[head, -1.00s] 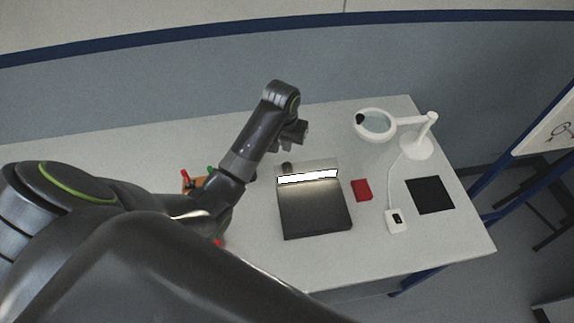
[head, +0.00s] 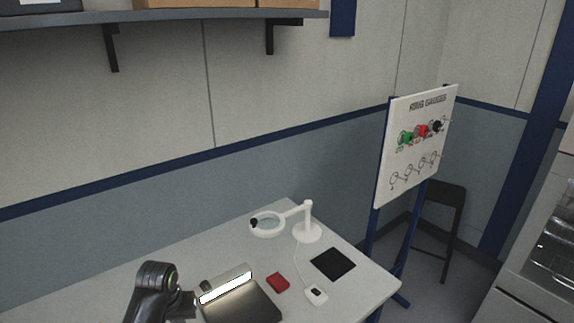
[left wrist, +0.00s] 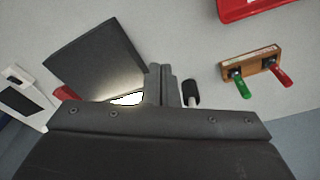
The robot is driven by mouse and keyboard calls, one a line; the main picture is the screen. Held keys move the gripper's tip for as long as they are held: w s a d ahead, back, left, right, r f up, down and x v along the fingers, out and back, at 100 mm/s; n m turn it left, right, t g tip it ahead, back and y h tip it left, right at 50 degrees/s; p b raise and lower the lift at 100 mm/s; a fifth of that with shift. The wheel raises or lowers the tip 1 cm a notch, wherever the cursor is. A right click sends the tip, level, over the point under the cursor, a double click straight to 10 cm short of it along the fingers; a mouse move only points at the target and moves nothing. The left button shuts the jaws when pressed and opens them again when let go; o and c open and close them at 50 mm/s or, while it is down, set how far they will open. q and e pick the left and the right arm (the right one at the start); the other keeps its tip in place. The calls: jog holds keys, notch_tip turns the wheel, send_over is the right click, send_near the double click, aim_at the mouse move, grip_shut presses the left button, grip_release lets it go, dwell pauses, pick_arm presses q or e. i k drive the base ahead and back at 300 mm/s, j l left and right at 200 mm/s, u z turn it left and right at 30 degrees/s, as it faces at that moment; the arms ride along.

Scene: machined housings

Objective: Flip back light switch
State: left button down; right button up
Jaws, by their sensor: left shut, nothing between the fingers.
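The white switch box (head: 316,295) with a dark rocker lies at the table's front right, with a cable running to the magnifier lamp (head: 267,224). The switch box also shows at the left edge of the left wrist view (left wrist: 14,74). A dark box (head: 243,305) with a bright lit strip (head: 226,287) stands left of it. My left gripper (head: 188,305) is beside the box's left side. In the left wrist view its shut, empty fingers (left wrist: 164,84) overlap the box's edge; contact cannot be told. A small black cylinder (left wrist: 191,92) is just right of the fingers. My right gripper is not in view.
A red block (head: 278,282) lies between the dark box and switch box. A black mat (head: 333,263) lies to the right. A wooden rack (left wrist: 251,64) holds green and red handled pieces. A ring gauge board (head: 418,145) stands beyond the table. A shelf (head: 170,14) hangs above.

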aim_at(204, 285)
jog(key=k, duration=0.85)
